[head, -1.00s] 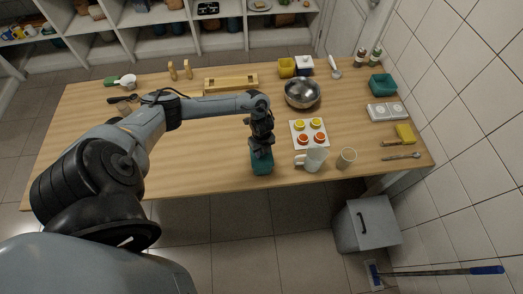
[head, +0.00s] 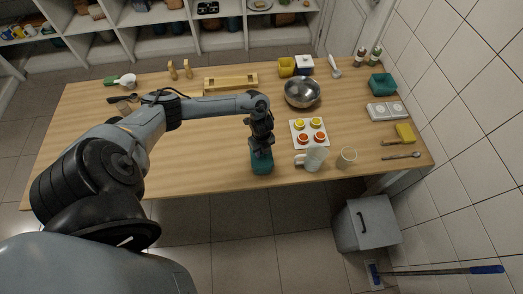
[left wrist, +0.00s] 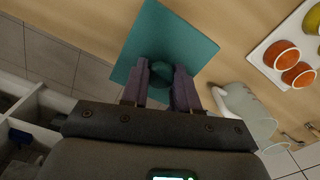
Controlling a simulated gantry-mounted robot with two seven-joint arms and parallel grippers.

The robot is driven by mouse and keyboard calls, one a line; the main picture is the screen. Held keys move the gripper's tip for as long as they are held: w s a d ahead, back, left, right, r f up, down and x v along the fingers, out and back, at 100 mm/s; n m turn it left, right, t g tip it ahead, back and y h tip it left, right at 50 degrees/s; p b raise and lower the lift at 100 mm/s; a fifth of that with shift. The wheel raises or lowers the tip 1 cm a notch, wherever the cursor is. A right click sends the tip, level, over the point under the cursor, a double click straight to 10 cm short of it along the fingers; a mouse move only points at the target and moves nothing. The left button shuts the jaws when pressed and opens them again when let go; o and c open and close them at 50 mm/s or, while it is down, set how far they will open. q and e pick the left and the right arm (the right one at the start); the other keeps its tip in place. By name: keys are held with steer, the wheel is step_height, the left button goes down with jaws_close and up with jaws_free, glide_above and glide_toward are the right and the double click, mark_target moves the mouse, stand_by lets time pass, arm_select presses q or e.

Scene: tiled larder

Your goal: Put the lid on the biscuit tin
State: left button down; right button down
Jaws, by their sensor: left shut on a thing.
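My left gripper (head: 262,153) is shut on the round knob of a teal square lid (head: 262,166). In the left wrist view the gripper (left wrist: 166,88) has one finger on each side of the knob (left wrist: 164,72), and the flat lid (left wrist: 160,32) spreads beyond the fingers. The lid is over the table's front edge area; I cannot tell its height or what lies under it. A teal square box (head: 382,84), which looks like the biscuit tin, stands at the right back of the table. My right gripper is not in view.
The table's left front (head: 200,165) is clear.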

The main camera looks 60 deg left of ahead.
arm_select(q)
steer(key=shift+f, duration=0.1)
steer(key=shift+c, duration=1.4)
jaws_free()
steer(key=shift+r+p, duration=3.5)
steer(key=shift+r, duration=0.05)
